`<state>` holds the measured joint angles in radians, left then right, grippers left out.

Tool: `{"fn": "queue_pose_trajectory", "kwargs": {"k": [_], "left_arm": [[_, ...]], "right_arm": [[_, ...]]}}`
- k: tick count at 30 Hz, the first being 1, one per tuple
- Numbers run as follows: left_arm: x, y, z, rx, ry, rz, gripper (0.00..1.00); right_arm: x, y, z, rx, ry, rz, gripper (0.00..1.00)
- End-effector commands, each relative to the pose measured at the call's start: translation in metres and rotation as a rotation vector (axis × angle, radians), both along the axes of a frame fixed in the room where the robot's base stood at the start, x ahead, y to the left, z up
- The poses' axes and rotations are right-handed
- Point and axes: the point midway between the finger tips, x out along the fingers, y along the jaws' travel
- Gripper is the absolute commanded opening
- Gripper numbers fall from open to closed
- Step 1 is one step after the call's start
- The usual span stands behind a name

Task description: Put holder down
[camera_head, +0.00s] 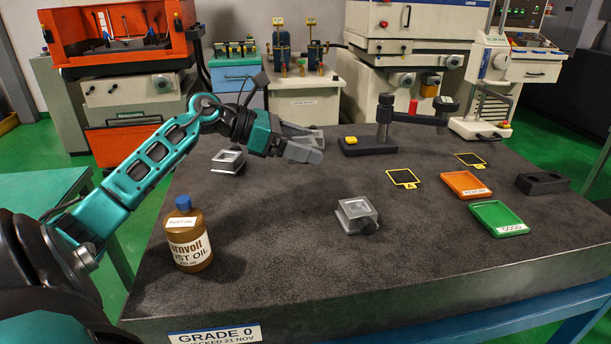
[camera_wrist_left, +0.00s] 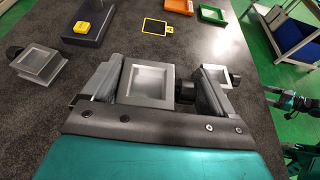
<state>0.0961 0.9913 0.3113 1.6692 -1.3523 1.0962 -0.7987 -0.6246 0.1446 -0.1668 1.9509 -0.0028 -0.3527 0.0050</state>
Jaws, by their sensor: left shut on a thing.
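My left gripper (camera_head: 306,144) is over the dark table, left of the black stand. In the left wrist view its fingers are shut on a grey square holder (camera_wrist_left: 150,82) with a shallow recess. The fingers largely hide that holder in the head view. A second holder (camera_head: 357,212) with a dark knob sits on the table nearer the front; it also shows beyond the right finger in the wrist view (camera_wrist_left: 218,98). Another holder (camera_head: 228,161) stands to the left of the gripper. A holder with a black knob (camera_wrist_left: 40,62) shows at left in the wrist view. My right gripper (camera_wrist_left: 280,98) is too small and dark to judge.
A rust oil bottle (camera_head: 188,238) stands at the front left. The black stand (camera_head: 370,146) with a yellow block is at the back. Yellow-framed marks (camera_head: 403,178), an orange tray (camera_head: 466,185), a green tray (camera_head: 497,218) and a black block (camera_head: 541,183) are at right. The front middle is clear.

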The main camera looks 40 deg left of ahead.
Motion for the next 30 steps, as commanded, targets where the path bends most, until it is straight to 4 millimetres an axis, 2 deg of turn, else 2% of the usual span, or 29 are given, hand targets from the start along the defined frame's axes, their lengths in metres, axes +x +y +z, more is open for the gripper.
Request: {"fn": "queue_pose_trajectory", "kwargs": {"k": [3, 10, 17, 27, 28, 30], "left_arm": [[0.000, 0.000, -0.019, -0.004, -0.002, 0.001, 0.46], [0.000, 0.000, -0.036, -0.002, -0.001, 0.000, 0.46], [0.000, 0.000, -0.068, -0.003, -0.001, 0.001, 0.46], [0.000, 0.000, -0.073, 0.000, -0.003, -0.001, 0.46], [0.000, 0.000, -0.074, 0.000, 0.000, -0.001, 0.88], [0.000, 0.000, -0.073, 0.000, 0.000, -0.001, 0.94]], "right_arm": [[0.000, 0.001, 0.000, 0.002, -0.002, 0.002, 0.83], [0.001, 0.002, 0.001, 0.004, -0.003, 0.003, 0.83], [0.002, 0.002, 0.001, 0.005, -0.006, 0.004, 0.83], [0.003, 0.003, -0.001, 0.006, -0.010, 0.004, 0.83], [0.003, 0.003, 0.000, 0.007, -0.010, 0.003, 0.83], [0.003, 0.003, 0.001, 0.007, -0.009, 0.003, 0.83]]}}
